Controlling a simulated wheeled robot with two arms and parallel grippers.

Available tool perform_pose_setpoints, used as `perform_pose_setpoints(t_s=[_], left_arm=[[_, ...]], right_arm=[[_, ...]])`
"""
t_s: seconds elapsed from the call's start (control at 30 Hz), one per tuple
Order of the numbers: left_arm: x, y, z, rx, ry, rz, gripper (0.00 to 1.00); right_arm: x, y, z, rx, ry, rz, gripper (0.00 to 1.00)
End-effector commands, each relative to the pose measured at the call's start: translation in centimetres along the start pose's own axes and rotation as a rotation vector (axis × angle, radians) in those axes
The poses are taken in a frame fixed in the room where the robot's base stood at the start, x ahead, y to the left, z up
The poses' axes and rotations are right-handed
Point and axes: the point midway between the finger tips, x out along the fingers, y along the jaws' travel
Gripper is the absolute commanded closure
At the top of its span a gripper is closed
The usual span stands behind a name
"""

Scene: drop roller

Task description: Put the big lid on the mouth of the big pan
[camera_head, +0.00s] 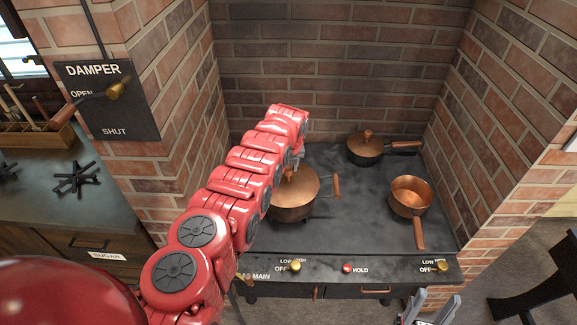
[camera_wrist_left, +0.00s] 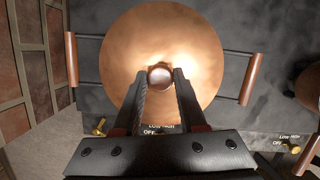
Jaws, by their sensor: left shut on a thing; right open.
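The big lid (camera_wrist_left: 160,100) is a round copper disc with a knob, seen from above in the left wrist view. My left gripper (camera_wrist_left: 160,77) is shut on its knob. My left gripper (camera_head: 291,168) is partly hidden by my red arm. My right gripper (camera_head: 430,308) is open and empty at the bottom right, in front of the stove.
A small lidded dark pan (camera_head: 367,150) stands at the back right of the stove top (camera_head: 350,235). An open copper saucepan (camera_head: 410,196) stands at the right, handle forward. Brick walls enclose the back and sides. Knobs line the front edge.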

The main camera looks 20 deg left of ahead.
Motion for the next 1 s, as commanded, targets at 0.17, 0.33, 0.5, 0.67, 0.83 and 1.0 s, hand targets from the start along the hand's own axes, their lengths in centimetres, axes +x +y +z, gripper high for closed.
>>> perform_pose_setpoints(t_s=[0.17, 0.33, 0.5, 0.67, 0.83, 1.0], left_arm=[[0.2, 0.0, 0.0, 0.000, -0.001, -0.001, 1.00], [0.2, -0.1, -0.1, 0.001, -0.001, -0.001, 0.40], [0.2, 0.0, -0.1, 0.000, -0.001, -0.001, 0.29], [0.2, 0.0, 0.0, 0.000, -0.001, -0.001, 0.29], [-0.5, -0.1, 0.1, 0.001, 0.000, -0.003, 0.29], [-2.2, -0.2, 0.3, 0.000, 0.000, -0.005, 0.29]], right_arm=[[-0.3, 0.0, 0.1, 0.000, 0.000, 0.000, 0.50], [-0.3, 0.0, 0.1, 0.000, 0.000, 0.000, 0.50], [-0.3, 0.0, 0.1, 0.000, 0.000, 0.000, 0.50], [-0.2, 0.0, 0.0, 0.000, 0.000, 0.000, 0.50], [0.2, 0.0, 0.0, 0.000, 0.000, 0.000, 0.50], [0.9, 0.0, -0.1, 0.000, 0.000, 0.000, 0.50]])
